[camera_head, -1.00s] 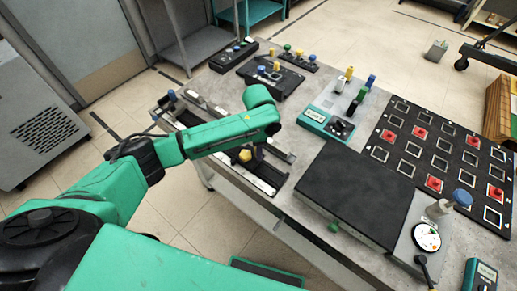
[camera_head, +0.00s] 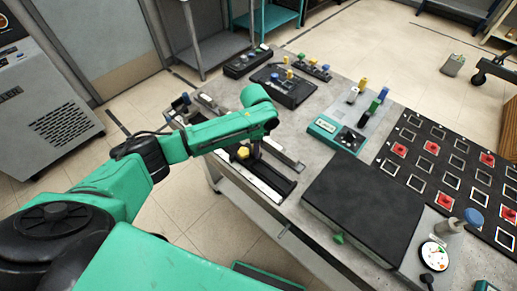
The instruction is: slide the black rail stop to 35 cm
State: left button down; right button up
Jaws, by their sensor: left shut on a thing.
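The rail (camera_head: 274,180) is a long dark track with a pale scale strip along the table's left edge. A yellow knob (camera_head: 243,152) sits on it near the middle, apparently on the black rail stop, whose body is mostly hidden. My left arm reaches in from the left, its green wrist above the rail. My left gripper (camera_head: 256,150) points down beside the yellow knob, shut on what appears to be the black rail stop; its fingertips are largely hidden. The scale numbers are too small to read. My right gripper is out of view.
A black slab (camera_head: 362,208) lies right of the rail. A teal meter box (camera_head: 336,133), a black grid board (camera_head: 452,165) and a dial gauge (camera_head: 434,256) stand farther right.

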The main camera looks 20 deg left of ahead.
pick_arm(q)
jog(key=c, duration=0.6)
grip_release()
jog(key=shift+r, duration=0.1)
notch_tip(320, 180, up, 14)
jog(key=b, duration=0.2)
jog(key=shift+r, duration=0.2)
